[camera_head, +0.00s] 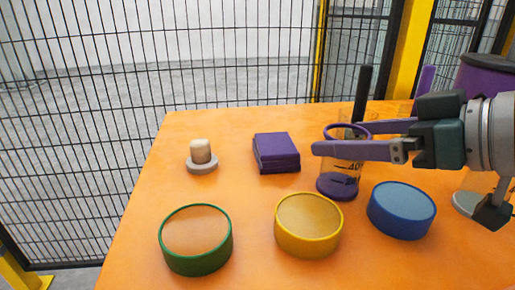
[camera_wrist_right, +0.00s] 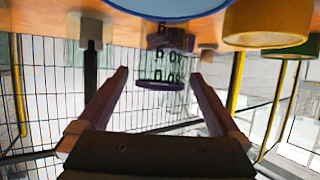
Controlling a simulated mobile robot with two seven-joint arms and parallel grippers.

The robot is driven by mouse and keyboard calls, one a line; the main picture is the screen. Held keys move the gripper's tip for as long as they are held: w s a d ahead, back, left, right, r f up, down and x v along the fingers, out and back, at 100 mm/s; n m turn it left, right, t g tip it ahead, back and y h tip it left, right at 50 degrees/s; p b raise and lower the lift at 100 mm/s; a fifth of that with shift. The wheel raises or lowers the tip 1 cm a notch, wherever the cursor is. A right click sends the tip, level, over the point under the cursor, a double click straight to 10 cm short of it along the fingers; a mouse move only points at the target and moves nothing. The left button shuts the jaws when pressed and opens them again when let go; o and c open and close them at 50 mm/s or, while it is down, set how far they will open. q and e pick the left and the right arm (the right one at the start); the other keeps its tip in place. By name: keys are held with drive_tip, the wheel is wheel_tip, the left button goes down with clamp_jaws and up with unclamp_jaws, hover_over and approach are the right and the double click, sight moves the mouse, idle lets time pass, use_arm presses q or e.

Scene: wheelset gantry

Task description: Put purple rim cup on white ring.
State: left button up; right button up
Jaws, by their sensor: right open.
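The purple rim cup (camera_head: 340,187) is clear, with dark marks, a purple rim and a purple base. It stands upright on the orange table and also shows inverted in the wrist view (camera_wrist_right: 163,60). My right gripper (camera_head: 338,138) is open at the cup; its near finger crosses in front of the cup, and its far finger is by the rim. I cannot tell whether either touches it. A pale ring-like disc (camera_head: 202,168) at the left carries a beige cylinder (camera_head: 200,151). It may be the white ring. My left gripper is not in view.
Green (camera_head: 197,257), yellow (camera_head: 308,244) and blue (camera_head: 402,226) rimmed round containers stand along the front. A purple block (camera_head: 276,153) lies left of the cup. A black post (camera_head: 363,92) rises behind the cup. A whitish round thing (camera_head: 466,204) is partly hidden by my arm.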

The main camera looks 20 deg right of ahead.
sight(326, 139)
drive_tip(key=b+x, duration=0.1)
drive_tip(key=x, duration=0.2)
drive_tip(key=shift+f, duration=0.2)
drive_tip(key=shift+w+a+f, duration=0.2)
drive_tip(key=shift+w+a, duration=0.05)
drive_tip(key=shift+w, duration=0.35)
drive_tip(key=c, duration=1.5)
